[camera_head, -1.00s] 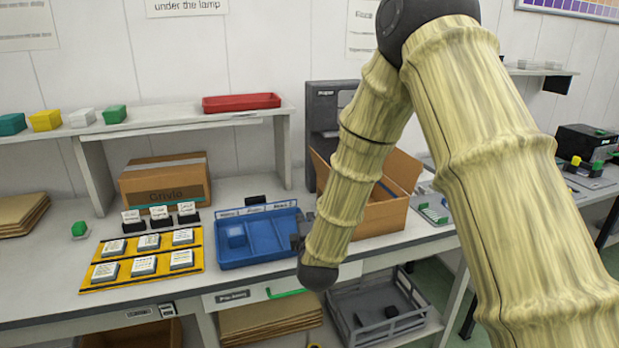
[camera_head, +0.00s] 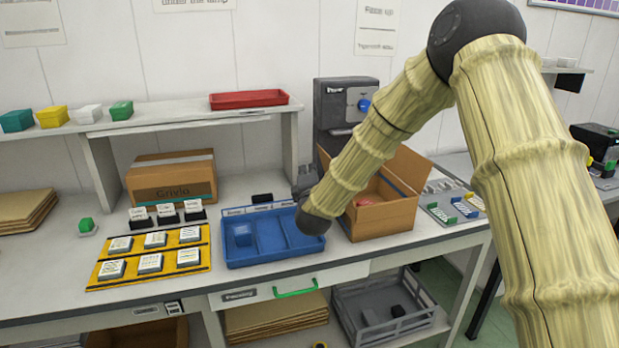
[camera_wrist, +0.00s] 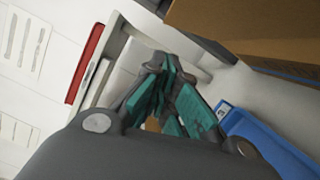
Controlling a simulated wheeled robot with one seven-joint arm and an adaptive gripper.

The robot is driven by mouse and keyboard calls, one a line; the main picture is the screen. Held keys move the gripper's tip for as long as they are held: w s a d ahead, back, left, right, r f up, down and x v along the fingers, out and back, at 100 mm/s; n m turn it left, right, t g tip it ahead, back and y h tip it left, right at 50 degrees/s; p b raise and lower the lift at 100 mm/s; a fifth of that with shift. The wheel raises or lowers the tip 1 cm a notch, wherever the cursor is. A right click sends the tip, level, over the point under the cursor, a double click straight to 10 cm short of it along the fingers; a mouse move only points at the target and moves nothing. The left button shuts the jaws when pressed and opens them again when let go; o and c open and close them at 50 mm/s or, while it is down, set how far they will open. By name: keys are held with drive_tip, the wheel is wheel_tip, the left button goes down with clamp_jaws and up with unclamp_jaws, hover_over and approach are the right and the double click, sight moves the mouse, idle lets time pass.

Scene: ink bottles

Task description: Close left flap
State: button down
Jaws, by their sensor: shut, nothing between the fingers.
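An open brown cardboard box (camera_head: 382,222) stands on the bench right of the blue tray. Its left flap (camera_head: 323,160) stands up, mostly hidden behind my forearm. Its right flap (camera_head: 403,167) stands up and leans outward. A reddish thing (camera_head: 376,204) lies inside the box. My gripper (camera_head: 306,180) is just left of the left flap, above the back of the blue tray; I cannot tell whether it touches the flap. In the wrist view its teal fingers (camera_wrist: 163,68) are together and empty, with brown cardboard (camera_wrist: 245,28) at upper right.
The blue tray (camera_head: 262,262) holds a blue block, with the yellow rack (camera_head: 205,268) to its left. A dark machine (camera_head: 328,105) stands behind the box. A shelf with a red tray (camera_head: 249,99) is at the back. A closed box (camera_head: 172,180) stands below it.

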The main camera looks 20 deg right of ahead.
drive_tip(key=shift+w+d+r+p, duration=0.1)
drive_tip(key=shift+d+r+p, duration=0.05)
drive_tip(key=shift+d, duration=0.5)
drive_tip(key=shift+w+d+r+p, duration=0.1)
drive_tip(key=shift+d+r+p, duration=0.1)
drive_tip(key=shift+d, duration=0.5)
drive_tip(key=shift+w+d+r+p, duration=0.1)
drive_tip(key=shift+d+r, duration=0.05)
drive_tip(key=shift+d, duration=0.5)
drive_tip(key=shift+s, duration=0.1)
drive_tip(key=shift+r, duration=0.1)
